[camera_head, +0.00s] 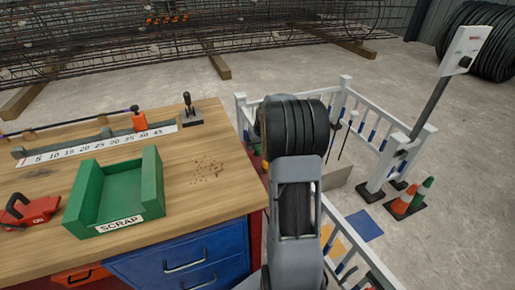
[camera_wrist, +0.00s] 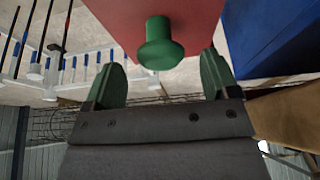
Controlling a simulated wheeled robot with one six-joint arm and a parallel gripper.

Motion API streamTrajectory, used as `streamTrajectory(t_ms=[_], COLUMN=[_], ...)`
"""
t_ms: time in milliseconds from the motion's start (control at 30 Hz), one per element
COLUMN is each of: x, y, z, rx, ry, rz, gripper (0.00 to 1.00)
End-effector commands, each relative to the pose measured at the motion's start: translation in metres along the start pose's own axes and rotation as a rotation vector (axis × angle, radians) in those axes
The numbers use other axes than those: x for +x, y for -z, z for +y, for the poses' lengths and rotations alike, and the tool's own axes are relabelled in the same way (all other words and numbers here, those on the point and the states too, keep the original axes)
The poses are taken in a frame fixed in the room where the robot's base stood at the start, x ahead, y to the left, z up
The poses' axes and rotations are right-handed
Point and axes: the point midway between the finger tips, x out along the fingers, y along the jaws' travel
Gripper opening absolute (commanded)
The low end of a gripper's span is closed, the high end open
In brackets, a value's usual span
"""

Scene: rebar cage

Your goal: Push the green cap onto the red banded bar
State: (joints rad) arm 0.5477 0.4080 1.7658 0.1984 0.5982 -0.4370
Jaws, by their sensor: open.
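In the wrist view the green cap (camera_wrist: 160,44) is a mushroom shape with a broad head and a narrower stem, in front of a red panel. My gripper (camera_wrist: 160,75) is open. Its two green fingers stand to either side of the cap in the picture, apart from it and with nothing between them. A dark bar with a red band (camera_wrist: 68,24) shows at the upper left, among other thin bars by the white fence. In the head view my arm hides the gripper and the cap. Dark upright bars (camera_head: 347,136) stand inside the fence, their bands unclear.
The wooden bench (camera_head: 215,195) carries a green scrap tray (camera_head: 150,180). Its blue drawers (camera_head: 185,262) are close by my arm. White fencing (camera_head: 345,85) surrounds the bars. Orange and green cones (camera_head: 410,198) and a sign post (camera_head: 430,105) stand right.

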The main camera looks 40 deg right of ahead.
Motion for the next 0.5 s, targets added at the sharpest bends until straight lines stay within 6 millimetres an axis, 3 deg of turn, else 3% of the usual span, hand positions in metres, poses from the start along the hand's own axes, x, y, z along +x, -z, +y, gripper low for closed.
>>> streamTrajectory(t_ms=[233,500], x=[0.035,0.045], y=[-0.003,-0.002], z=[0.000,0.000], rx=[-0.001,-0.001], ry=[0.001,0.000], rz=[-0.003,-0.001], gripper=[0.81,0.81])
